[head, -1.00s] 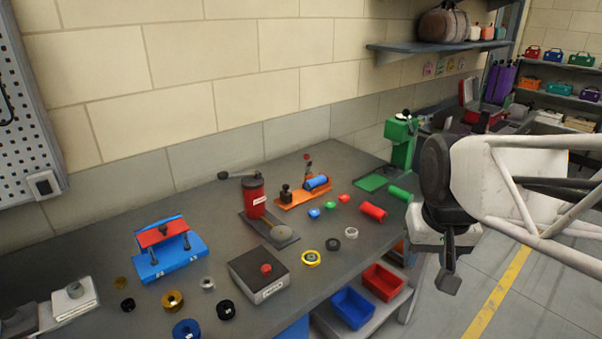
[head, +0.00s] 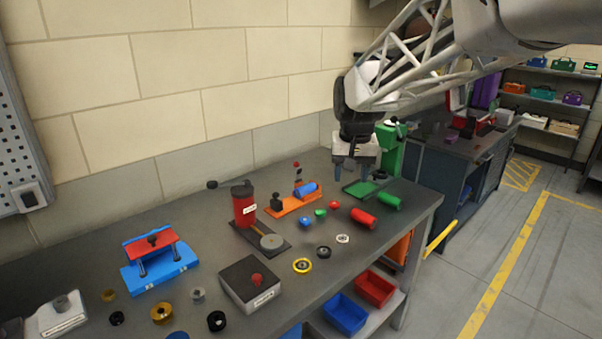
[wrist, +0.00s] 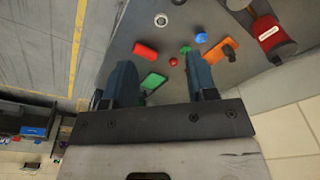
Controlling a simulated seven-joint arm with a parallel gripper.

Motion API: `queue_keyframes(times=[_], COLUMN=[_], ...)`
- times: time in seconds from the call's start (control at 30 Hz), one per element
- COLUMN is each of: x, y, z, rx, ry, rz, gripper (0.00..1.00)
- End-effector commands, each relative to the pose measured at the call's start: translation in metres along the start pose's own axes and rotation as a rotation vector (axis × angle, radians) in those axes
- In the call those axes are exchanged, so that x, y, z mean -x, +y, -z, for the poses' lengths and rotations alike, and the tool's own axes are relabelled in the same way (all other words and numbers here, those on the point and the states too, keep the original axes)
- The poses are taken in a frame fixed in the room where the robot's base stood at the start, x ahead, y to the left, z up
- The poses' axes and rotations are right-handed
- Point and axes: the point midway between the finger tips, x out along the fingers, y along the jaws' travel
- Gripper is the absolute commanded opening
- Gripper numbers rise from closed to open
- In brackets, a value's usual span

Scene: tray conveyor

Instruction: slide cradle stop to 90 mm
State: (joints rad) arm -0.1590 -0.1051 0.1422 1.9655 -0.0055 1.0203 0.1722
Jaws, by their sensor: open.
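The cradle is an orange base (head: 290,207) on the bench with a blue cylinder (head: 306,190) lying on it. A dark block with a knob (head: 277,202), which looks like the stop, stands at its left end. I cannot read any scale. My gripper (head: 352,179) is open and empty, pointing down above the bench, to the right of the cradle. In the wrist view my gripper (wrist: 157,60) has its fingers wide apart; the orange base (wrist: 220,49) is beyond the right finger, partly hidden.
A green press (head: 390,150) stands behind my gripper, with a green plate (head: 358,189) below. A red canister (head: 244,206) stands left of the cradle. Small balls and rings lie in front.

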Motion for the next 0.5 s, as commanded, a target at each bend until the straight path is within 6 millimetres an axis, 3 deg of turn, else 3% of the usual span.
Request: queue_keyframes(times=[0.1, 0.5], x=[-0.010, -0.050], y=[-0.016, -0.073], z=[0.030, 0.119], rx=[0.003, 0.005], ry=[-0.012, -0.047], rz=[0.000, -0.001], gripper=[0.52, 0.52])
